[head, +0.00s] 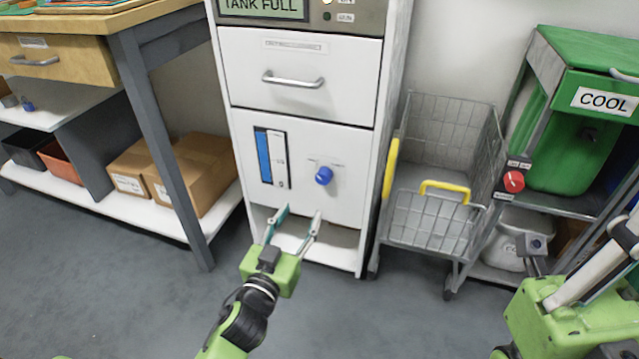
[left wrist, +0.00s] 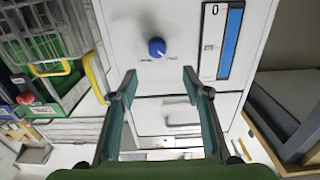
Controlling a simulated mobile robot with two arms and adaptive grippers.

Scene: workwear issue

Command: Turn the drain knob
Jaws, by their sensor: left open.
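The drain knob (head: 323,176) is a round blue knob on the white lower front panel of a cabinet (head: 345,145). It also shows in the left wrist view (left wrist: 157,47), where the cabinet appears upside down. My left gripper (head: 302,212) is open and empty, below and a little left of the knob in the head view. Its two fingers (left wrist: 160,75) are spread apart, and the knob shows beyond their tips, not touched. My right arm shows at the right edge, but its fingers cannot be made out clearly.
A tall gauge (head: 271,158) with a blue column is left of the knob. A drawer handle (head: 293,79) sits above, and a display (head: 262,8) reads TANK FULL. A wire cart (head: 440,165) stands right, a workbench (head: 125,50) left. Grey floor in front is clear.

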